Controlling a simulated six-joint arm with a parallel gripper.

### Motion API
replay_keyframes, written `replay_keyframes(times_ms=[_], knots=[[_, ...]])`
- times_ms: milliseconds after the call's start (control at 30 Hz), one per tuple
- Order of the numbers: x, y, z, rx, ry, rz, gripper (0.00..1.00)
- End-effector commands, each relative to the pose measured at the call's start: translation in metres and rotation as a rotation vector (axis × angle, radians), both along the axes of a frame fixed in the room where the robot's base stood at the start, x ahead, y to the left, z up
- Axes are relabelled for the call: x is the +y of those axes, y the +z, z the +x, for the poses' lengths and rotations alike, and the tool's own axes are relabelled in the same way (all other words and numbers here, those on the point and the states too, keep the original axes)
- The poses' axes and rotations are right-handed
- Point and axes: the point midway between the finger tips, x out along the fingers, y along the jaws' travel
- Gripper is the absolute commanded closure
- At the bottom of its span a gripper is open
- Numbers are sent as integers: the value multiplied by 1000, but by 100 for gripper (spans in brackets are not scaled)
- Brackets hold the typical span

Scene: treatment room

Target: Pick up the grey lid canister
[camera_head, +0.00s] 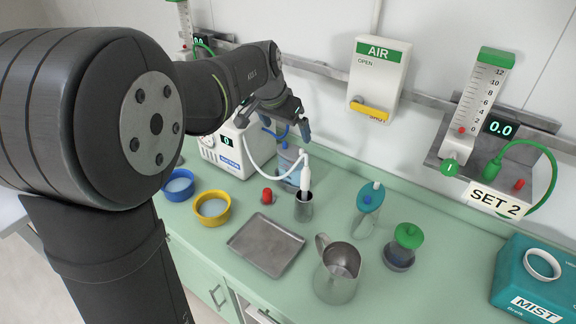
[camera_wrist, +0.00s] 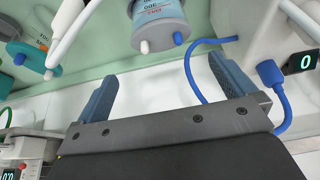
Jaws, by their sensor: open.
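The grey lid canister (camera_wrist: 160,28) shows in the wrist view at the top middle, with a grey lid, one white port and one blue port. In the head view the canister (camera_head: 288,166) stands on the green counter beside the white suction unit, partly hidden by the white tube and wand in front of it. My gripper (camera_head: 286,130) is above it, near the wall. In the wrist view my gripper (camera_wrist: 166,84) has its two blue-grey fingers spread with nothing between them; the canister lies beyond the fingertips and is not touched.
The white suction unit (camera_head: 222,150) stands left of the canister, with a blue hose (camera_wrist: 190,72) nearby. A teal-lid jar (camera_head: 367,213) stands to the right. A metal tray (camera_head: 265,245) and pitcher (camera_head: 337,275) are nearer.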

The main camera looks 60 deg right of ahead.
Motion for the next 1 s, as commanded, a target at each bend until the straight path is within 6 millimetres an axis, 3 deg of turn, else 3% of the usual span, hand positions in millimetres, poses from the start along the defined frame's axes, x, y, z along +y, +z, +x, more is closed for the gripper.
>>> replay_keyframes(times_ms=[100,300,633,900,1000], knots=[[-10,-27,-1,2,-1,5,0],[-24,-60,0,1,0,3,0],[-32,-80,0,0,1,2,0],[-45,-116,2,1,2,2,0],[-47,-120,2,0,2,0,0]])
